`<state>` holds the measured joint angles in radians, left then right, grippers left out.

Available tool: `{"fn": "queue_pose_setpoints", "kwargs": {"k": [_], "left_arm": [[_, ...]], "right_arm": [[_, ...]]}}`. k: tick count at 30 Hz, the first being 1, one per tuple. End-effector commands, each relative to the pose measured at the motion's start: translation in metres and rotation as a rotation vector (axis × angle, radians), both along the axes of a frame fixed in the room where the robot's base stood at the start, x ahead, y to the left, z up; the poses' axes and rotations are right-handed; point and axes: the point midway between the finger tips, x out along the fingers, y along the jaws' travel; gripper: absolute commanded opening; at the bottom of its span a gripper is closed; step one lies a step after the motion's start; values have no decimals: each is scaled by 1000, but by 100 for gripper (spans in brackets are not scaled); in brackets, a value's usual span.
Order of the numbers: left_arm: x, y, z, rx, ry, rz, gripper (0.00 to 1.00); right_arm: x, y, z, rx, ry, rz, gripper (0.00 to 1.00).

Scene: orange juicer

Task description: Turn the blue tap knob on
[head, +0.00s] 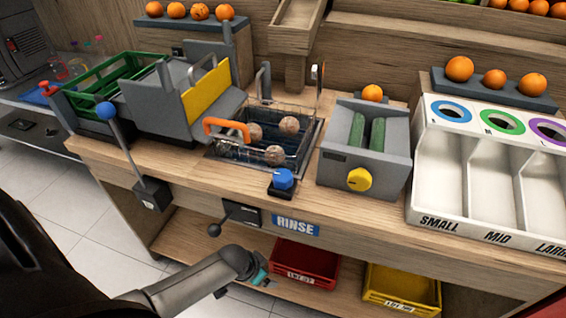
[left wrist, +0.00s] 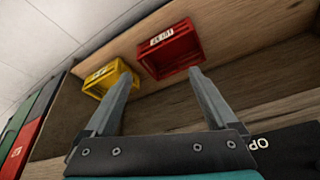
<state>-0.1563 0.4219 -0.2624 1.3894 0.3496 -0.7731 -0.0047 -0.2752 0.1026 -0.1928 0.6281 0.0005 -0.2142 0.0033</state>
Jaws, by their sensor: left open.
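The blue tap knob (head: 283,179) sits on a dark base at the front edge of the wooden counter, just in front of the sink (head: 238,160) and above the RINSE label (head: 297,227). My left gripper (head: 262,278) is below the counter's front edge, lower than the knob and slightly left of it, apart from it. The fingers are hard to make out there. In the left wrist view my left gripper (left wrist: 160,75) shows two spread fingers with nothing between them. The knob does not show in that view. My right gripper is in neither view.
A wire basket with several oranges and an orange handle (head: 227,129) is at the sink. A black-knobbed lever (head: 230,216) sticks out of the counter front. A red crate (head: 305,263) and a yellow crate (head: 400,292) stand on the lower shelf. A yellow knob (head: 359,179) is to the right.

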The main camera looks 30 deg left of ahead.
Motion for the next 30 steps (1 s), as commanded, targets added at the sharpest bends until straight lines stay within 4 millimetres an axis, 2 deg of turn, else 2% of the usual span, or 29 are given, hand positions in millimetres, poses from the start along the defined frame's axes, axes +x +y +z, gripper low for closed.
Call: {"fn": "queue_pose_setpoints", "kwargs": {"k": [1,5,9,11,12,14,17,24,27,30], "left_arm": [[18,-4,36,-10,-24,-30,91],[43,-22,110,-44,-50,-117,91],[49,-46,181,-66,-58,-236,91],[48,-53,210,-67,-59,-289,91],[49,-55,231,-63,-59,-331,91],[52,-51,252,-57,-52,-372,91],[62,-35,279,-47,-44,-407,91],[81,19,352,-32,-18,-403,91],[82,36,376,-36,-11,-383,91],[82,47,393,-41,-6,-364,91]], "right_arm": [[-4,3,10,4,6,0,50],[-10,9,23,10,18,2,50],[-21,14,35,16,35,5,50],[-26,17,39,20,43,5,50],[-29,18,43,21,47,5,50],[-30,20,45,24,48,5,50],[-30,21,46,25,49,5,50],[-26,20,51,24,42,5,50],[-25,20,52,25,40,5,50],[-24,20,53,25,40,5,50]]}}
